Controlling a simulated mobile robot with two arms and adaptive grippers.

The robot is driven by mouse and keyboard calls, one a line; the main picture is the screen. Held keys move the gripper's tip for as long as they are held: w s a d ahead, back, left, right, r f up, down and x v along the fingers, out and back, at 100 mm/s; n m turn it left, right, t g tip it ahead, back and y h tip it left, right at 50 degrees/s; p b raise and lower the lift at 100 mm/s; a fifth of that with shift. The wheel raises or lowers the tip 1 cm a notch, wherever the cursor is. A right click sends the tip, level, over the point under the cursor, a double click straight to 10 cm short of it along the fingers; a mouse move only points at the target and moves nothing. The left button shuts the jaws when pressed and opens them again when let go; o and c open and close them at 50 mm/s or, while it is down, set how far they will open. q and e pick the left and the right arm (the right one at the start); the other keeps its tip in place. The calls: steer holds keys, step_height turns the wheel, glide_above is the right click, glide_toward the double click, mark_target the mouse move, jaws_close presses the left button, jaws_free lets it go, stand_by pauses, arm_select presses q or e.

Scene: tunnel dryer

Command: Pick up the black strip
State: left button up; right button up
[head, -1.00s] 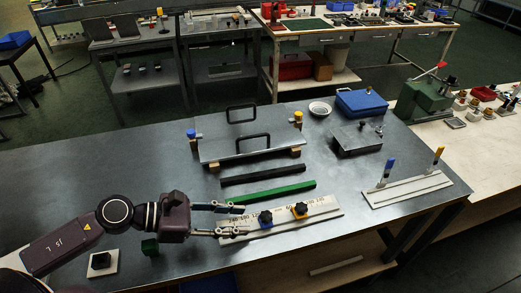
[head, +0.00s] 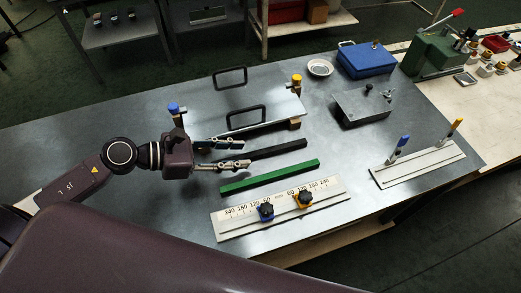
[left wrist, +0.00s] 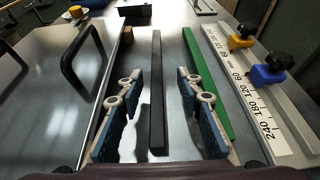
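The black strip (head: 280,149) lies flat on the metal table, between a flat plate and a green strip. My left gripper (head: 247,154) is open at the strip's left end, one finger on each side of it. In the left wrist view the black strip (left wrist: 157,95) runs lengthwise between the two open fingers (left wrist: 158,76), with a gap on both sides. The near part of the strip is hidden by the gripper in the head view. My right gripper is not in view.
The green strip (head: 268,178) lies close beside the black one. Behind is the plate (head: 285,107) with two black handles. A grey block (head: 362,108) and a clamp rail (head: 420,165) stand right.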

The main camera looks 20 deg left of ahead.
mark_target(258, 152)
arm_select(q)
steer(key=shift+w+d+f+p, duration=0.1)
steer(key=shift+w+d+p, duration=0.2)
steer(key=shift+w, duration=0.15)
steer(key=p+x, duration=0.1)
steer(key=x, duration=0.3)
steer(key=shift+w+d+p, duration=0.1)
steer(key=shift+w+p, duration=0.05)
steer(key=shift+p, duration=0.2)
steer(key=shift+f, duration=0.15)
steer(key=shift+c, duration=0.5)
jaws_close()
